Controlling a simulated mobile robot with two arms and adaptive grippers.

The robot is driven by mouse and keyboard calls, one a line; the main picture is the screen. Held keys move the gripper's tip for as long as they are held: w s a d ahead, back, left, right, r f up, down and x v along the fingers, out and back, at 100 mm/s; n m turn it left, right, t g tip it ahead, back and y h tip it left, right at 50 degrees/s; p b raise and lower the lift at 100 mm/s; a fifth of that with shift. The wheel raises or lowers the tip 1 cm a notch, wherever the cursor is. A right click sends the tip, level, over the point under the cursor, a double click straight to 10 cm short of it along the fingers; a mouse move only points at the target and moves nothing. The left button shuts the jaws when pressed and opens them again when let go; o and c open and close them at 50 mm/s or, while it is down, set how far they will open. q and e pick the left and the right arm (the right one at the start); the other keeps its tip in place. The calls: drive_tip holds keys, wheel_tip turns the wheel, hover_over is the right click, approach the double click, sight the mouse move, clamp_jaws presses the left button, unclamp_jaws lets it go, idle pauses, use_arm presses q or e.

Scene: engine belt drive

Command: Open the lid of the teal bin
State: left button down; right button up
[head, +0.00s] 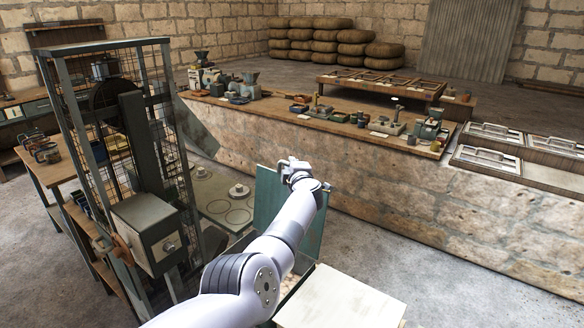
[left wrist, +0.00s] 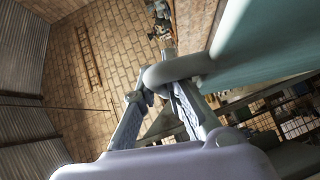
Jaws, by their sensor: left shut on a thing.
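The teal lid (head: 267,198) stands raised and steeply tilted in the head view, partly hidden behind my left arm. My left gripper (head: 292,165) is at its upper edge. In the left wrist view the lid (left wrist: 275,40) fills the upper right, and a rounded teal handle (left wrist: 177,70) on it lies between the fingers of my left gripper (left wrist: 160,85), which are shut on it. The bin's body is mostly hidden behind my arm in the head view. My right gripper is not in view.
A caged machine frame (head: 160,130) stands close on the left. A long stone counter (head: 400,200) with a wooden top and small parts runs behind the lid. A pale flat-topped box (head: 340,300) is at the front. Bare floor (head: 460,285) lies to the right.

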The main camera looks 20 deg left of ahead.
use_arm(q)
drive_tip(key=shift+f, duration=0.2)
drive_tip(key=c, duration=1.7)
unclamp_jaws()
drive_tip(key=shift+o, duration=0.2)
drive_tip(key=shift+r, duration=0.1)
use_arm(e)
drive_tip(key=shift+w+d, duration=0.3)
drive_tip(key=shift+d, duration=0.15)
